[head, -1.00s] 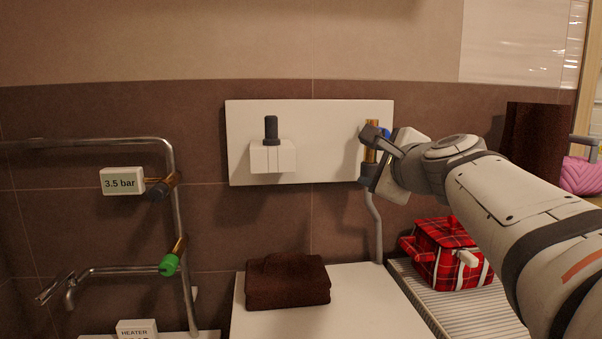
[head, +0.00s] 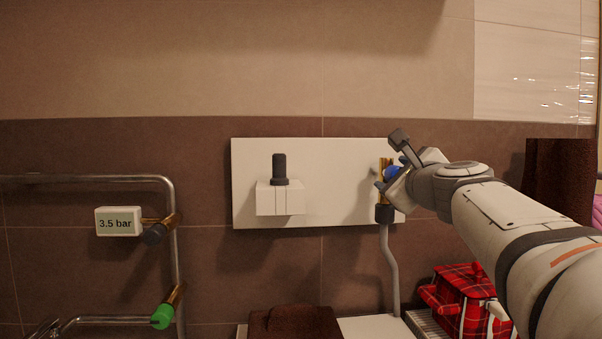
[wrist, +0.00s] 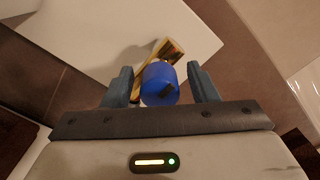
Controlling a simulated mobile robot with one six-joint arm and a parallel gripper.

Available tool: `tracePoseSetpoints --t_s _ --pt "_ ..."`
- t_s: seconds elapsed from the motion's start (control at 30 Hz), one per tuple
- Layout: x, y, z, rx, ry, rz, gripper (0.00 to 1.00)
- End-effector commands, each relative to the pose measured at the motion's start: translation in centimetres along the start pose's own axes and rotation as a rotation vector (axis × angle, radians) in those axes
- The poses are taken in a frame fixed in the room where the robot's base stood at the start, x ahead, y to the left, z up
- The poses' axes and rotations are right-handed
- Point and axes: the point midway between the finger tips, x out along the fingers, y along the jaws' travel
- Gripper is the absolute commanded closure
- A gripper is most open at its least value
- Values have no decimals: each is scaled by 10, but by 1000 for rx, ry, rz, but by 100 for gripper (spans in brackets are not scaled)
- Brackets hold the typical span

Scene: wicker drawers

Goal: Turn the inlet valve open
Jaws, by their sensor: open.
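A brass valve (head: 386,163) with a blue knob (head: 393,172) sits at the right end of the white wall panel, above a grey pipe. No label shows it as the inlet valve. My gripper (head: 390,163) is open at this valve, one finger above the knob and one lower left of it. In the wrist view the blue knob (wrist: 160,84) lies between the two fingers of my gripper (wrist: 159,68), with a gap to each side. A dark slot or mark shows on the knob. Part of the brass body is hidden behind the fingers and knob.
The white panel (head: 330,190) also carries a white box with a black knob (head: 279,169). At left are a 3.5 bar display (head: 118,221), a dark knob (head: 155,234) and a green knob (head: 162,316) on pipes.

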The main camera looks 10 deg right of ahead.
Motion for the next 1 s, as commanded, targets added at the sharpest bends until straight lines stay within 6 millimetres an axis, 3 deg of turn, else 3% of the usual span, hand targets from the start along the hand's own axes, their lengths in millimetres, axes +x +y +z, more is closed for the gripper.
tracePoseSetpoints --t_s 0.17,0.7,1.0 --pt "0 1 0 -1 -1 1 48" --pt "0 1 1 -1 -1 2 91" --pt "0 2 0 -44 -2 2 91"
